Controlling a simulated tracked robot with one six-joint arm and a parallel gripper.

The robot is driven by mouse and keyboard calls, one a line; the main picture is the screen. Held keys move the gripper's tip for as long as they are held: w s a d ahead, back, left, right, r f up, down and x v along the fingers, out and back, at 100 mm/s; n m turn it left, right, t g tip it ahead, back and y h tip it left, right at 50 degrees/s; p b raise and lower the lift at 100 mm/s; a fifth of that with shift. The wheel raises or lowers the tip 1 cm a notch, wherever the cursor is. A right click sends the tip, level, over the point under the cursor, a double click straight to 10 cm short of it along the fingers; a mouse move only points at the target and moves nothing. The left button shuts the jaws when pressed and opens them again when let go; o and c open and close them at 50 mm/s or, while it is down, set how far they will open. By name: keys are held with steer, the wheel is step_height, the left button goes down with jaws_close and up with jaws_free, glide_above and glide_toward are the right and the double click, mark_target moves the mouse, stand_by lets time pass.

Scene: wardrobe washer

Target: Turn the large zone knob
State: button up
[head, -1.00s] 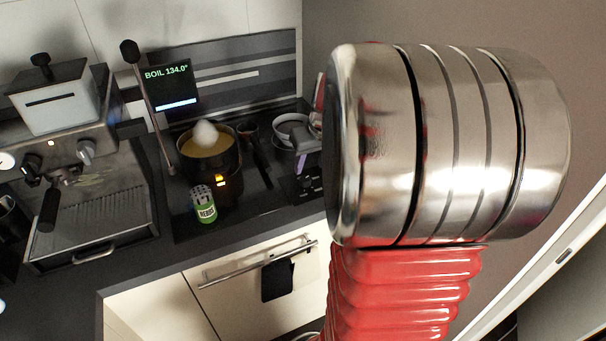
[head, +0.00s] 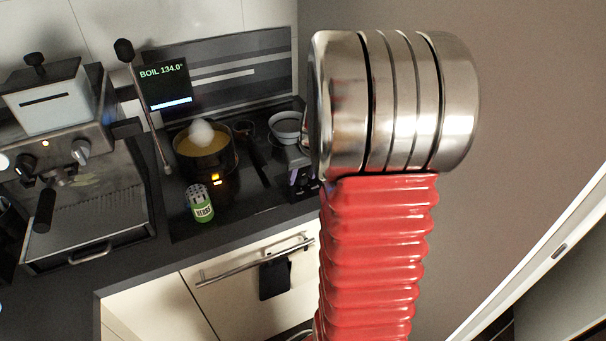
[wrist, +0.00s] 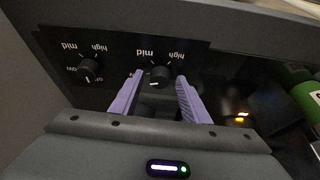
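Two black knobs sit on a dark panel in the wrist view, with upside-down "mid" and "high" marks. The right knob (wrist: 161,75) lies between the two purple fingers of my gripper (wrist: 160,80). The left knob (wrist: 89,69) is clear of the fingers. The fingers are apart, with a small gap showing beside the right knob. No label tells me which knob is the large zone one. In the head view, a purple bit of my gripper (head: 294,176) shows beside the black knob panel (head: 305,191), and my arm hides much of that area.
A pot (head: 207,155) with yellow contents stands on the hob, left of the panel. A green herbs shaker (head: 200,204) stands in front of it. A grey bowl (head: 286,127) is behind the panel. An espresso machine (head: 85,190) fills the left counter.

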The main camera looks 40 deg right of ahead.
steer(key=c, duration=0.9)
steer(key=shift+c, duration=0.2)
steer(key=shift+n, duration=0.7)
steer(key=shift+d+n+y, duration=0.15)
steer(key=shift+n+y, duration=0.35)
steer(key=shift+n, duration=0.3)
steer(key=n+y, duration=0.1)
steer(key=n, duration=0.3)
steer(key=shift+d+y, duration=0.15)
steer(key=shift+y, duration=0.25)
steer(key=n+y, duration=0.1)
steer(key=n, duration=0.2)
steer(key=n+g+y, duration=0.1)
steer(key=n, duration=0.3)
steer(key=shift+w+d, duration=0.1)
steer(key=shift+d, duration=0.05)
steer(key=o, duration=1)
